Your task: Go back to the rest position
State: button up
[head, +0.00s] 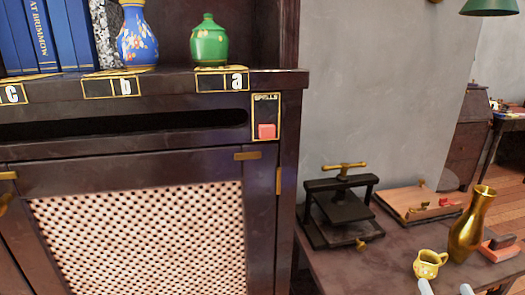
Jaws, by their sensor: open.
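My gripper (446,289) shows only as two pale grey fingertips at the bottom edge of the head view, right of centre. The fingertips stand apart with nothing visible between them. They are just below a yellow patterned cup (427,265) on the dark table (385,268). I cannot tell how far the gripper is from the cup in depth. The rest of the gripper and my arm are out of view.
A tall gold vase (468,228) stands right of the cup. A black press (342,210) and a wooden board (425,201) are behind. At left, a dark cabinet (120,180) holds a blue floral vase (138,36) and a green jar (209,42) above labels b and a. A red button (267,131) is on its front.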

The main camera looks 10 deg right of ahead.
jog(key=s+a+f+n+g+y, duration=0.1)
jog(key=s+a+f+n+y, duration=0.15)
jog(key=s+a, duration=1.05)
jog(key=s+a+f+n+g+y, duration=0.15)
jog(key=s+a+f+y, duration=0.25)
jog(key=s+a, duration=0.8)
notch_tip(320, 180, up, 17)
jog(key=s+d+p, duration=0.1)
jog(key=s+p, duration=0.1)
jog(key=p, duration=1.4)
jog(key=shift+d+r+n+p, duration=0.15)
jog(key=shift+d+n+p, duration=0.25)
